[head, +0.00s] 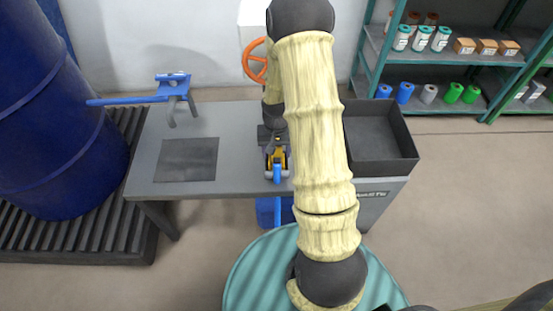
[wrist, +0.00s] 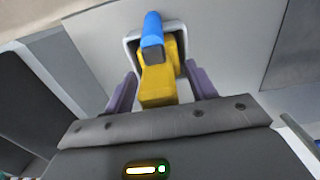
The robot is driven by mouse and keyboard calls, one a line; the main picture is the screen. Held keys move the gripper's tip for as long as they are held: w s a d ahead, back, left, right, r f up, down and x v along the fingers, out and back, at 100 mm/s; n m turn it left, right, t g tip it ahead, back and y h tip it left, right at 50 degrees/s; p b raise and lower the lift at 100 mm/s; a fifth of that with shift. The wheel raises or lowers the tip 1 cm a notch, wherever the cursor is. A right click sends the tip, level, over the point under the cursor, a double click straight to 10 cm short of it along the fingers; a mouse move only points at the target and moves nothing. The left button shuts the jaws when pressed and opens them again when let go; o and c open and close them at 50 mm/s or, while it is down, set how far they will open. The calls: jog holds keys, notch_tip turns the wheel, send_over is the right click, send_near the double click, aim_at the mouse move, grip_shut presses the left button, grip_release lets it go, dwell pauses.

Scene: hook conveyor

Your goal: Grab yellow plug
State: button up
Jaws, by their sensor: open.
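The yellow plug (head: 278,157) with a blue end is on the grey table, below my wrist in the head view. In the wrist view the yellow plug (wrist: 160,82) shows large, its blue end (wrist: 152,28) pointing up the picture over a pale grey squarish frame (wrist: 131,45). My gripper (wrist: 160,70) is open, with one purple-grey finger on each side of the yellow body. Small gaps show beside the plug, and I cannot tell whether either finger touches it. In the head view my gripper (head: 277,165) is partly hidden by my arm.
The grey table (head: 235,130) carries a dark mat (head: 187,160) and a blue clamp-like tool (head: 173,86) at left. A dark open bin (head: 378,140) is at right. A blue barrel (head: 60,120) stands far left. Shelves (head: 450,65) hold several containers behind.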

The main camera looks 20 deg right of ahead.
grip_shut()
notch_tip(320, 180, up, 10)
jog(key=p, duration=0.2)
jog(key=shift+p, duration=0.3)
dwell(0.6)
